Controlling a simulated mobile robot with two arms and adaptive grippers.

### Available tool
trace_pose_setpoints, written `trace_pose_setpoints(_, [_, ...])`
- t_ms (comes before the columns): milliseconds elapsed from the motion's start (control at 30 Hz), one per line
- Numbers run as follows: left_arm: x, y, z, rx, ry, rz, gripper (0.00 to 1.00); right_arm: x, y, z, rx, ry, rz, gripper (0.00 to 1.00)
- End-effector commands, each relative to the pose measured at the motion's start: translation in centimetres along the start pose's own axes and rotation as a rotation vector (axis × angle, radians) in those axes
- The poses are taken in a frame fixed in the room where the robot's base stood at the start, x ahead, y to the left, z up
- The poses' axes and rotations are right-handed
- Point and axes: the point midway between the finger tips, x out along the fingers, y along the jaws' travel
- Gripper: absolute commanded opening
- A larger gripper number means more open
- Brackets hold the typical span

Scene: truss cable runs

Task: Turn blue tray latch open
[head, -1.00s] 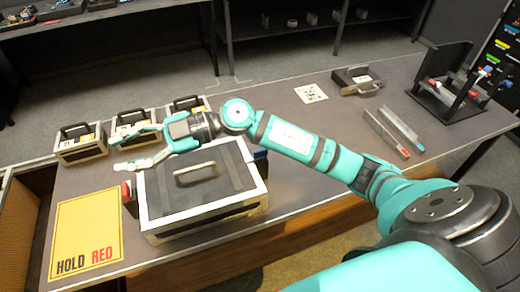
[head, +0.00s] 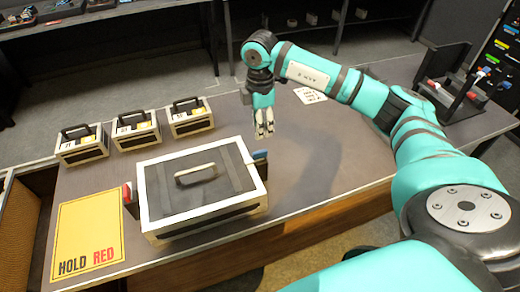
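A large grey-lidded case (head: 165,190) with cream edges and a handle on its lid stands on the table. A small blue latch piece (head: 260,154) sticks up at the case's right side. A red piece (head: 127,193) is at its left side. My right gripper (head: 264,133) points down just above and beyond the blue piece, apart from it as far as I can see. Its fingers look close together and hold nothing visible; their opening is too small to judge. My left gripper is out of view.
Three small handled cases (head: 80,146) stand in a row behind. A yellow "HOLD RED" sheet (head: 88,232) lies at the left. A black rack (head: 450,100) stands at the far right. The table right of the large case is clear.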

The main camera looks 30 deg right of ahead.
Motion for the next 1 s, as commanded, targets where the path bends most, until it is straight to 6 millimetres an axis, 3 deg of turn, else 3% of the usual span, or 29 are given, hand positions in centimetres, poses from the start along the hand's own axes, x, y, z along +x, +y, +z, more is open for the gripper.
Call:
trace_pose_setpoints(300, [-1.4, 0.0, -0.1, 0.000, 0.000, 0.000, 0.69, 6.9, -0.1, -0.1, -0.001, 0.001, -0.005, 0.36])
trace_pose_setpoints(500, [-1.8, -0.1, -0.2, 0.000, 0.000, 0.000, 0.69, 9.8, 0.0, -0.1, -0.001, 0.003, -0.002, 0.36])
trace_pose_setpoints(933, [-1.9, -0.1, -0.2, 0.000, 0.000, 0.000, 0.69, 11.1, 0.0, -0.1, -0.002, 0.003, 0.000, 0.36])
trace_pose_setpoints(1000, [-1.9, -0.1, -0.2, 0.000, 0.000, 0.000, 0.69, 11.1, 0.0, -0.1, -0.002, 0.003, 0.000, 0.29])
